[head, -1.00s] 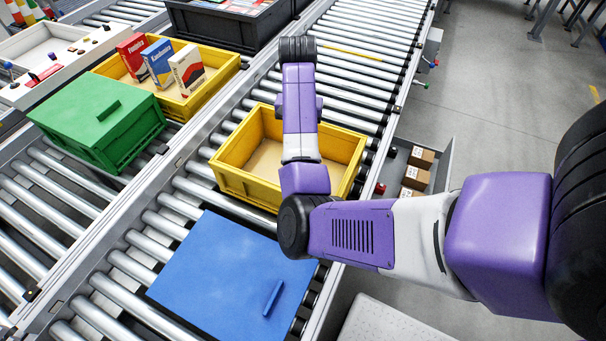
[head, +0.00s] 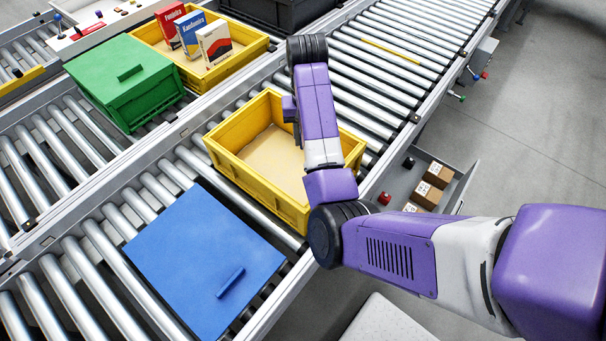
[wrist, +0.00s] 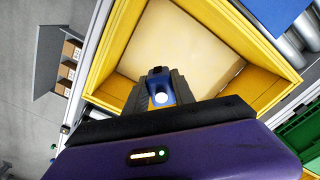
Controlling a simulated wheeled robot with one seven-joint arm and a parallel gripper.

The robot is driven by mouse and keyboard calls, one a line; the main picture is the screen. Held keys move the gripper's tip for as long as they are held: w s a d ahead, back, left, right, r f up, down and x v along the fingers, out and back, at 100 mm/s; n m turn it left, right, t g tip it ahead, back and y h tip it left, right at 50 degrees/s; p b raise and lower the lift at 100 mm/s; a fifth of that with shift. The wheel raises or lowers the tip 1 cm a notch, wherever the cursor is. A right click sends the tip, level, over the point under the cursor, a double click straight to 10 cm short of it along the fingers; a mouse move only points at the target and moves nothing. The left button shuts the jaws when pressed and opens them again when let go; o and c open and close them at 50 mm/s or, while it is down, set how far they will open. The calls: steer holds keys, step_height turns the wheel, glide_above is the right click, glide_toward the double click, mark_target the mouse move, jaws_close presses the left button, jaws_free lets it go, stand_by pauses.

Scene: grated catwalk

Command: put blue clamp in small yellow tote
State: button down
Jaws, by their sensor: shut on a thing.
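My gripper (wrist: 158,84) is shut on the blue clamp (wrist: 159,93), seen end-on between the dark fingers in the wrist view. Much of the clamp is hidden by the fingers. Below it lies the open yellow tote (wrist: 118,93), with a bare tan floor and nothing visible in it. In the head view this yellow tote (head: 250,182) stands on the near roller conveyor, and my arm reaches across its right side. My fingers and the clamp are hidden behind the arm there. The clamp appears above the tote; its exact height is hard to tell.
A blue lidded container (head: 200,255) sits in front of the tote on the rollers. Another yellow tote (head: 262,47) with several upright boxes stands behind left, beside a green lidded crate (head: 110,75). A grey bin (head: 460,187) with small cartons lies to the right.

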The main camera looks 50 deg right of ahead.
steer(key=f+b, duration=0.1)
steer(key=f, duration=0.3)
steer(key=f+b, duration=0.2)
steer(key=f, duration=0.3)
steer(key=f+b, duration=0.1)
steer(key=f, duration=0.4)
steer(key=shift+s+a+f, duration=0.1)
steer(key=shift+a+f, duration=0.05)
steer(key=shift+a, duration=0.1)
steer(key=shift+f, duration=2.15)
steer(key=shift+f, duration=0.2)
steer(key=c, duration=1.1)
jaws_free()
steer(key=shift+o, duration=0.2)
steer(key=shift+r, duration=0.1)
step_height(320, 180, up, 12)
steer(key=b, duration=0.1)
steer(key=shift+r, duration=0.15)
